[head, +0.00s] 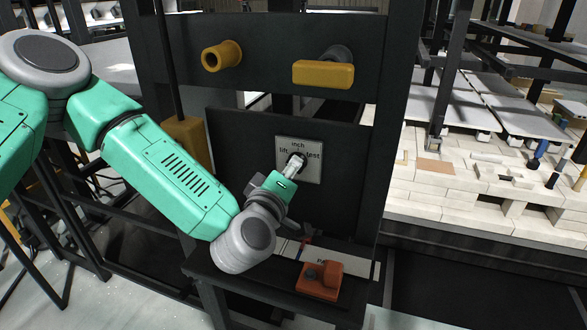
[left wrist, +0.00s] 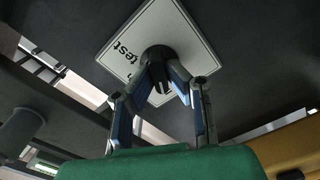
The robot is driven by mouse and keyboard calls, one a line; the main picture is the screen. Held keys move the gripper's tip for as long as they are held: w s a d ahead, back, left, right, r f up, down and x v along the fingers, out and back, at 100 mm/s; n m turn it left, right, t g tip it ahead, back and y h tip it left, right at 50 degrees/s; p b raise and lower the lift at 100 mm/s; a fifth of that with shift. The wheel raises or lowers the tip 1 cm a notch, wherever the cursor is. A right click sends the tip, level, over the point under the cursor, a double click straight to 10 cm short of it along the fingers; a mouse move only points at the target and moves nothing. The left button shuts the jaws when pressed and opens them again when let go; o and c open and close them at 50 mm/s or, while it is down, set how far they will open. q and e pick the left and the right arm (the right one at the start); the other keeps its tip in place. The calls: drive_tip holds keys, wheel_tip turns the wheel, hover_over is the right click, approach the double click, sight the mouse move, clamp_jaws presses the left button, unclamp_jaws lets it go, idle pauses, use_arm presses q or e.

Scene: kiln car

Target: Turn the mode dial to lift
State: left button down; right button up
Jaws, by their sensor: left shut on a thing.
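The mode dial (head: 299,156) is a dark knob on a pale square plate (head: 313,174) on the dark upright panel. The plate reads "inch" at the top, "lift" at the left and "test" at the right. My left gripper (head: 294,164) reaches the dial from below and is shut on it. In the left wrist view, the fingers (left wrist: 160,85) close around the round dark dial (left wrist: 158,54), with "test" readable beside it on the plate (left wrist: 120,62). The fingers hide part of the dial, and I cannot tell which word it points to. My right gripper does not show.
Above the panel are a yellow round handle (head: 222,56) and a yellow block-shaped handle (head: 323,74). A yellow box (head: 187,140) hangs left of the panel. An orange-red block (head: 320,280) sits on the dark shelf below. Pale brick stacks (head: 450,190) stand at the right.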

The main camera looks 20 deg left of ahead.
use_arm(q)
drive_tip(key=shift+s+f, duration=0.1)
drive_tip(key=shift+f, duration=0.1)
drive_tip(key=c, duration=1.6)
unclamp_jaws()
drive_tip(key=shift+s+a+r, duration=0.1)
drive_tip(key=shift+a, duration=0.05)
drive_tip(key=s, duration=1.2)
drive_tip(key=shift+a, duration=0.25)
